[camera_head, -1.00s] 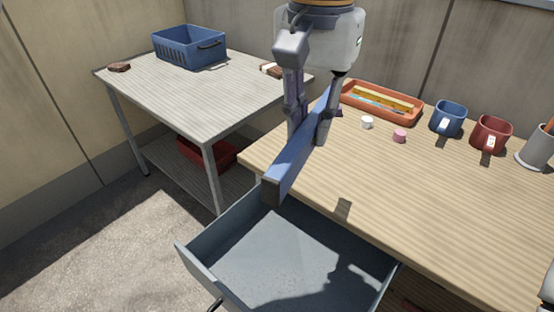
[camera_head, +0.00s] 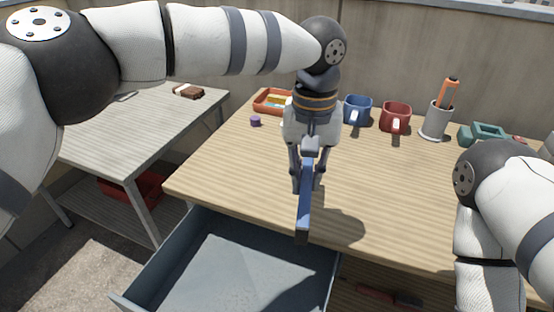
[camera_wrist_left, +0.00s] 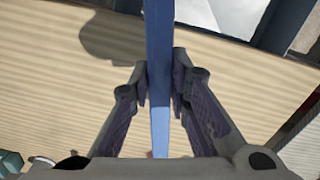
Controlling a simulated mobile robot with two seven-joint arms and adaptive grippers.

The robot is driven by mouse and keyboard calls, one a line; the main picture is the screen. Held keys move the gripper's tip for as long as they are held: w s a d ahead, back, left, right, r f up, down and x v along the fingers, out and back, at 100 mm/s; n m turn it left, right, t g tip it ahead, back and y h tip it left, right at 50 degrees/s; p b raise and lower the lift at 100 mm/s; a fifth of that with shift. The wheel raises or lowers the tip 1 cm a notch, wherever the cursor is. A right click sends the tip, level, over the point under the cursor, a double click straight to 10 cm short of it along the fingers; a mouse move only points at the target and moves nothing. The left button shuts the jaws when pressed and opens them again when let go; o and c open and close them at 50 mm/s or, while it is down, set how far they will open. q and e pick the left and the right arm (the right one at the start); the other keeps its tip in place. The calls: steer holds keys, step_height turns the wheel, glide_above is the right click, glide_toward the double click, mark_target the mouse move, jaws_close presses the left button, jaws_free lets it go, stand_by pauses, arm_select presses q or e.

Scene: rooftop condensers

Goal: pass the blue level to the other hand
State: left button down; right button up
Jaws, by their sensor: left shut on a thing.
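The blue level (camera_head: 305,205) is a long blue bar with a dark end. My left gripper (camera_head: 305,180) is shut on it and holds it above the wooden table, its dark end pointing toward me. In the left wrist view the level (camera_wrist_left: 158,50) runs lengthwise between the two fingers of the left gripper (camera_wrist_left: 162,85), which touch it from both sides. My right arm shows at the right of the head view, but its gripper is out of the frame.
The wooden table (camera_head: 400,205) has clear room in the middle. Its grey drawer (camera_head: 240,275) stands open in front.

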arm_select(q)
steer(key=shift+d+f, duration=0.15)
steer(key=shift+d, duration=0.15)
arm_select(e)
steer(key=shift+a, duration=0.1)
step_height(320, 180, up, 42)
steer(key=n+t, duration=0.2)
steer(key=n, duration=2.8)
glide_above(306, 183)
steer(key=a, duration=0.4)
steer(key=f, duration=0.7)
steer(key=w+f, duration=0.1)
steer(key=f, duration=0.3)
steer(key=shift+d+f, duration=0.1)
steer(key=shift+f, duration=0.1)
arm_select(q)
steer(key=s+a+r+m, duration=0.4)
steer(key=s+a+m, duration=0.1)
steer(key=s+a, duration=0.4)
steer(key=shift+s+a+r+m, duration=0.15)
steer(key=shift+s+a+m, duration=0.15)
steer(key=shift+a, duration=0.5)
arm_select(e)
jaws_close()
arm_select(q)
steer(key=c, duration=1.4)
jaws_free()
